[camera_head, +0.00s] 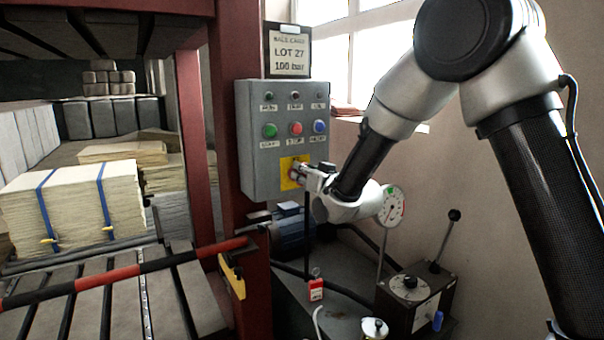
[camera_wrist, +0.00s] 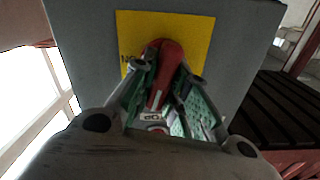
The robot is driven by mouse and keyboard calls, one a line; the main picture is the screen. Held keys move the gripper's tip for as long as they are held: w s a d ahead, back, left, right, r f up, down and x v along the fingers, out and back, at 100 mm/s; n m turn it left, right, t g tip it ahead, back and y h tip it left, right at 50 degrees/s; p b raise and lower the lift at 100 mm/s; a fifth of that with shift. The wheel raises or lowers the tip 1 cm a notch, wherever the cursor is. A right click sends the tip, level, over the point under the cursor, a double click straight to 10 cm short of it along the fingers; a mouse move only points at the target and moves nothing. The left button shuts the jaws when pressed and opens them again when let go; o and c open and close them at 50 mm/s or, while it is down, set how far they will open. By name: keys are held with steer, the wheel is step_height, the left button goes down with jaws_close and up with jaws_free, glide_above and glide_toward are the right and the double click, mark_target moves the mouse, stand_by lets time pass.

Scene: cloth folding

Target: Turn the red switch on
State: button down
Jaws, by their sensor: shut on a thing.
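The red switch (camera_wrist: 165,62) is a red rotary handle on a yellow plate (camera_wrist: 195,33) on the grey control box (camera_head: 262,173). In the wrist view my gripper (camera_wrist: 163,92) has its fingers on both sides of the red handle and is shut on it. The handle's long part points down toward the palm, slightly aslant in the picture. A small white label shows near its lower end. In the head view the yellow plate (camera_head: 287,184) is at the box's lower part, and my gripper mostly hides the switch there.
The box also carries green (camera_head: 269,131), red (camera_head: 295,128) and blue (camera_head: 319,127) buttons above the switch. A red post (camera_head: 228,80) stands left of it. A dial gauge (camera_head: 391,206) and a lever box (camera_head: 416,296) stand below right.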

steer(key=m, duration=0.4)
steer(key=shift+w+d+f+m, duration=0.1)
steer(key=shift+d+m, duration=0.1)
steer(key=shift+m, duration=0.1)
steer(key=m, duration=0.3)
steer(key=shift+w+d+f+m, duration=0.1)
steer(key=shift+m, duration=0.3)
steer(key=m, duration=0.3)
steer(key=shift+f, duration=0.15)
steer(key=shift+f+m, duration=0.2)
steer(key=shift+m, duration=1.8)
steer(key=shift+d, duration=0.1)
steer(key=c, duration=1.4)
jaws_free()
